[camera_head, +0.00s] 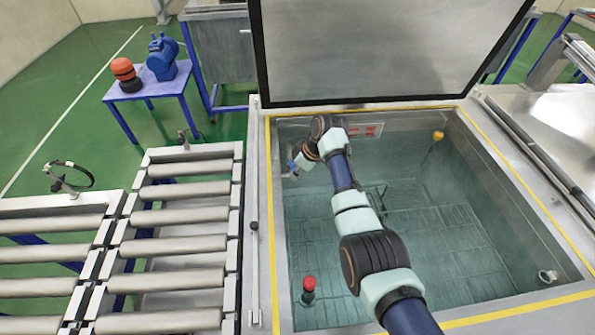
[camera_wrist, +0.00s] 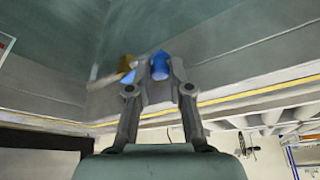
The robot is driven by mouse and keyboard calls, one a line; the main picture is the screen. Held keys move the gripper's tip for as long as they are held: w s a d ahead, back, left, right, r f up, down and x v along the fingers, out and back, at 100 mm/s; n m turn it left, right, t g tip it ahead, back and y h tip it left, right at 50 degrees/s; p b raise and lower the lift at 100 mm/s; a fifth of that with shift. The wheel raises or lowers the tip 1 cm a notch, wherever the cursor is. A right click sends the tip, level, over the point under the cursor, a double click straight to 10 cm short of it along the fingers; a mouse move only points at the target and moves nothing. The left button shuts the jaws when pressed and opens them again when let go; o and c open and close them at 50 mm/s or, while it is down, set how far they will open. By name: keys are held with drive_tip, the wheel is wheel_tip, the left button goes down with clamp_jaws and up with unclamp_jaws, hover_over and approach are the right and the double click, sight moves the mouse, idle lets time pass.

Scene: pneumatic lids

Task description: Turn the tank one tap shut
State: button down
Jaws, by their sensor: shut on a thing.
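The tank one tap, with a blue handle (camera_wrist: 160,66) and a brass-coloured part (camera_wrist: 125,66) beside it, is on the tank wall. In the wrist view my gripper (camera_wrist: 158,82) has a finger on each side of the blue handle and is shut on it. In the head view my arm reaches down into the open tank (camera_head: 262,200) to its far left corner. There a small bit of blue (camera_head: 292,166) shows by my gripper (camera_head: 296,172). The exact angle of the handle is hard to tell.
The tank lid (camera_head: 385,50) stands raised at the back. A red-topped fitting (camera_head: 309,287) and a yellow float (camera_head: 437,135) are inside the tank. A roller conveyor (camera_head: 175,245) lies to the left. A blue table (camera_head: 150,93) holding a blue pump stands behind it.

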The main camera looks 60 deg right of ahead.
drive_tip(key=shift+w+a+r+p, duration=0.15)
drive_tip(key=shift+r+p, duration=0.1)
drive_tip(key=shift+p, duration=0.45)
drive_tip(key=shift+w+a+r+m+p, duration=0.1)
drive_tip(key=shift+a+m+p, duration=0.1)
drive_tip(key=shift+m+p, duration=0.5)
drive_tip(key=shift+w+f+m+h+p, duration=0.25)
drive_tip(key=shift+f+m+h+p, duration=0.15)
drive_tip(key=shift+h, duration=0.1)
drive_tip(key=c, duration=1.1)
unclamp_jaws()
drive_tip(key=shift+a, duration=0.1)
